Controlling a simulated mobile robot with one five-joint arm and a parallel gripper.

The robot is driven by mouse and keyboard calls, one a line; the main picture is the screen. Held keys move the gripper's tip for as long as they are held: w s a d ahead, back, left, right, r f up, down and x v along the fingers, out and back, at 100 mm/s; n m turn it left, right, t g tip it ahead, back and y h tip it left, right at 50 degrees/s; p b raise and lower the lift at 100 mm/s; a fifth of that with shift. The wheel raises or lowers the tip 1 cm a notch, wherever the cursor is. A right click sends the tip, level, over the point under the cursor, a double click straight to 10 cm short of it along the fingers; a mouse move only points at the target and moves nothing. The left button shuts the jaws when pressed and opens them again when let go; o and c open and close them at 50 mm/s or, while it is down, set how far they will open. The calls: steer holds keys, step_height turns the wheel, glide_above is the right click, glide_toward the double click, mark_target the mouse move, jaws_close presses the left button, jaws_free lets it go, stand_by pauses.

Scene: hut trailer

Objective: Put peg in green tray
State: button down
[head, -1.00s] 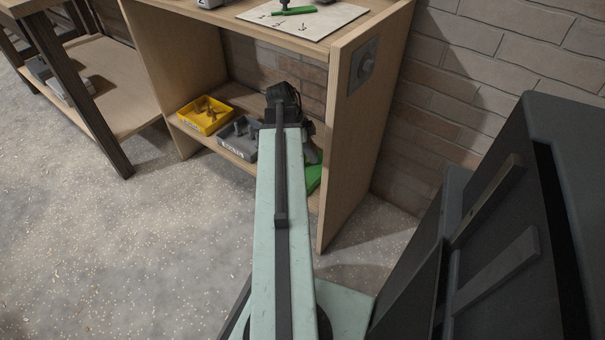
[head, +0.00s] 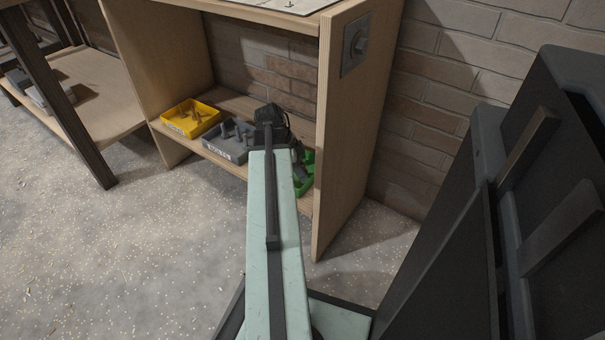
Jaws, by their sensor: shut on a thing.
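The green tray (head: 309,159) sits on the lower shelf at its right end, partly hidden behind my arm. Dark shapes show inside it, too small to name. My gripper (head: 274,124) is a black shape at the far end of my arm, over the shelf between the grey and green trays. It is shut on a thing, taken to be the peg. Its fingertips and the peg are hidden by the arm and cannot be made out.
A yellow tray (head: 190,119) and a grey tray (head: 228,146), each holding several pegs, stand left on the same shelf. The wooden side panel (head: 345,140) rises just right of the green tray. The shelf above (head: 235,10) overhangs.

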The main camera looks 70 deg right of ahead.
steer(key=c, duration=1.5)
jaws_free()
steer(key=shift+f, duration=0.1)
steer(key=shift+c, duration=0.2)
steer(key=shift+r, duration=0.35)
steer(key=p+v, duration=1.1)
steer(key=shift+r, duration=0.25)
steer(key=shift+w+a, duration=0.1)
steer(key=shift+w, duration=0.15)
